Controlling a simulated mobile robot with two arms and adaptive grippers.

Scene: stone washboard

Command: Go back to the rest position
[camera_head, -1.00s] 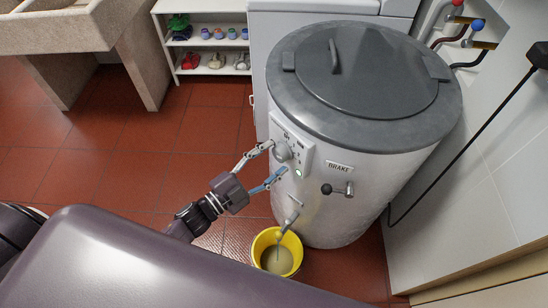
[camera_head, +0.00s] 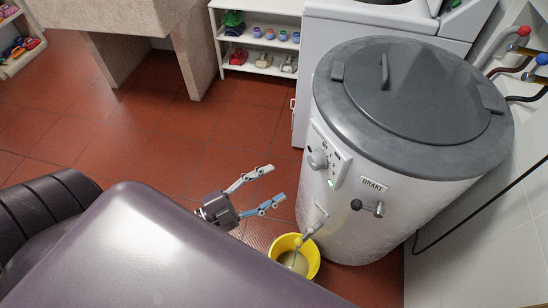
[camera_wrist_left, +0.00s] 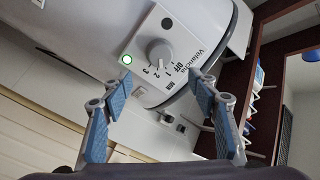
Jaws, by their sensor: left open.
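My left gripper (camera_head: 268,190) is open and empty in the head view, over the floor to the left of the grey drum machine (camera_head: 335,215). Its fingers point right, apart from the machine. In the left wrist view the open fingers (camera_wrist_left: 162,110) frame the machine's control panel, with a round knob (camera_wrist_left: 160,52) and a lit green lamp (camera_wrist_left: 127,60). The knob also shows in the head view (camera_head: 317,160). My right gripper is in neither view.
A yellow bucket (camera_head: 309,262) with murky liquid stands under the drum's spout. A brake handle (camera_head: 368,207) sticks out of the drum. A white shelf (camera_head: 270,45) and a stone sink (camera_head: 189,50) stand behind. Red tiled floor (camera_head: 130,130) is clear on the left.

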